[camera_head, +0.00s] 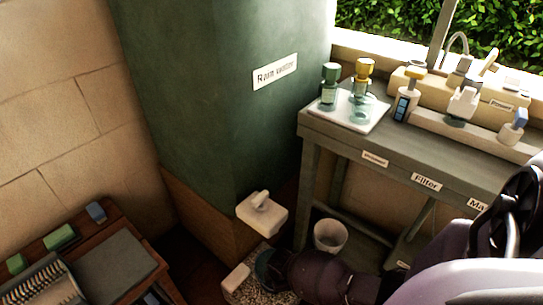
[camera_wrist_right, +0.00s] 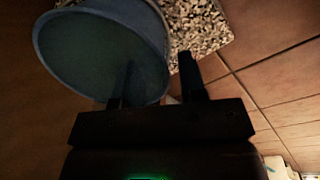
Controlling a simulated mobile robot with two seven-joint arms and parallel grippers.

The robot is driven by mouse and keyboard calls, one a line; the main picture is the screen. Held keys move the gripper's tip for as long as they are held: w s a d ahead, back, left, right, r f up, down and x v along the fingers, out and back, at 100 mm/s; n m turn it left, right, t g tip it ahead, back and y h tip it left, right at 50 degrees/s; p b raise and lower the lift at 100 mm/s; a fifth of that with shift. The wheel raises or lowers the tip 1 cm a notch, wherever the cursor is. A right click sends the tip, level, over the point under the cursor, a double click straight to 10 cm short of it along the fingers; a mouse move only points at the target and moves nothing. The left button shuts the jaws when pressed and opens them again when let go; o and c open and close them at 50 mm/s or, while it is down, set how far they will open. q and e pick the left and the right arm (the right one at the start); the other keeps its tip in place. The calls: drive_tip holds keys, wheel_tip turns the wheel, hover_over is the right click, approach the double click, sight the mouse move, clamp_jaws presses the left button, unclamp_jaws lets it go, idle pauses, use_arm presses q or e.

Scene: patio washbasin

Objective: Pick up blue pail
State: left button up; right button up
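The blue pail (camera_wrist_right: 95,50) fills the upper left of the right wrist view, its round mouth turned toward the camera. In the head view a dark teal bit of the pail (camera_head: 266,268) shows beside my right arm, which covers the rest. My right gripper (camera_wrist_right: 155,62) is open at the pail's rim. One finger overlaps the dark mouth and the other stands outside the wall, apart from it. Shadow hides whether the inner finger touches the pail. My left gripper is in neither view.
The pail is by a speckled block (camera_head: 240,288) under a white tap (camera_head: 262,212) on the green rain-water tank (camera_head: 215,110). A white bucket (camera_head: 330,236) stands close to the right, below the grey table (camera_head: 440,150). A wooden bench (camera_head: 150,262) is at lower left.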

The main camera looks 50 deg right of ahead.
wheel_tip(320, 180, down, 4)
drive_tip(key=shift+r+b, duration=0.1)
drive_tip(key=shift+b, duration=0.8)
drive_tip(key=shift+w+f, duration=0.15)
drive_tip(key=shift+f, duration=0.05)
drive_tip(key=shift+w+r, duration=0.1)
drive_tip(key=shift+c, duration=0.3)
clamp_jaws()
drive_tip(key=shift+s+a, duration=0.1)
drive_tip(key=shift+s, duration=0.1)
drive_tip(key=shift+w, duration=0.1)
